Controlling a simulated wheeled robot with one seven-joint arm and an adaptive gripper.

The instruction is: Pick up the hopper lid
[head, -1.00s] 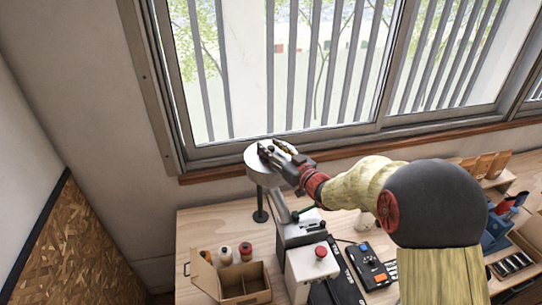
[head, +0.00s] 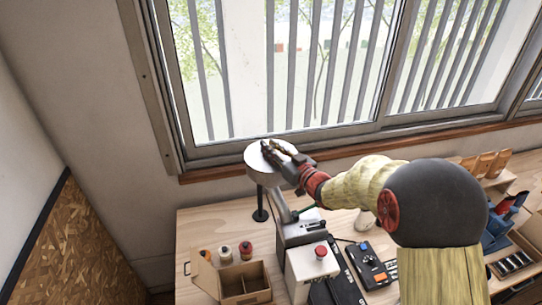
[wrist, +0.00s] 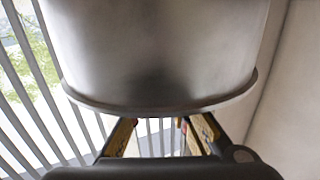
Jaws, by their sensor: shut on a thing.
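The hopper lid (head: 255,152) is a pale metal disc on top of the silver round hopper (head: 263,179), below the window. In the wrist view the lid's rim (wrist: 160,109) forms a wide curved edge against the hopper's smooth wall (wrist: 155,45). My gripper (head: 271,149) reaches over the lid from the right. In the wrist view its yellowish fingers (wrist: 160,130) extend past the rim and are shut on the lid. Their tips and the exact gripped part are hidden behind the rim. I cannot make out a gap between lid and hopper.
The grinder body (head: 300,232) with a red button (head: 320,251) stands below. An open cardboard box (head: 243,284) and small jars (head: 246,249) are at left on the wooden bench (head: 200,228). The window frame (head: 280,147) is close behind the hopper. A black control box (head: 368,265) sits right.

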